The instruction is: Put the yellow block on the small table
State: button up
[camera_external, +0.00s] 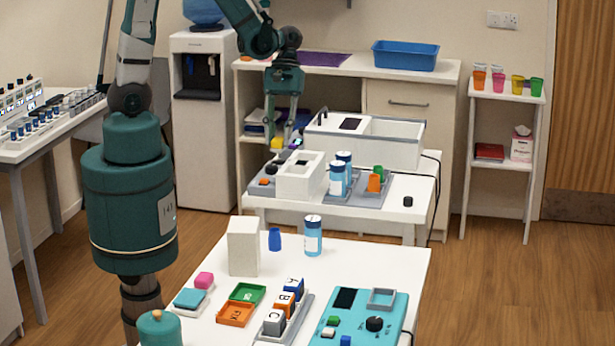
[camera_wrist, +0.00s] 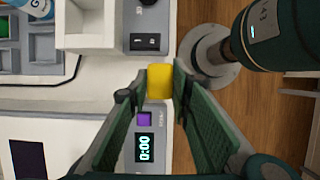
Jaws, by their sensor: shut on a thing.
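The yellow block (camera_wrist: 160,82) is held between the fingertips of my gripper (camera_wrist: 158,90) in the wrist view. In the external view the yellow block (camera_external: 277,143) shows small at the lower end of my gripper (camera_external: 286,138), above the back left of the middle white table (camera_external: 390,226). I cannot tell its exact height above the surface. Which piece of furniture is the small table is not certain; a narrow white stand (camera_external: 496,96) is at the far right.
The middle table carries a white box device (camera_external: 300,176), blue-lidded bottles (camera_external: 337,180) and a white bin (camera_external: 393,143). In the wrist view a grey panel with a 0:00 display (camera_wrist: 145,148) lies below my fingers. The front table (camera_external: 400,262) holds lettered blocks and a teal console.

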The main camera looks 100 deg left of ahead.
aim_at(279, 150)
jog(key=shift+f, duration=0.1)
dwell(0.3)
jog(key=shift+f+b, duration=0.35)
jog(key=shift+f, duration=1.7)
jog(key=shift+f, duration=0.1)
jog(key=o, duration=0.8)
jog(key=shift+p+v, duration=0.85)
jog(key=shift+v, duration=5.3)
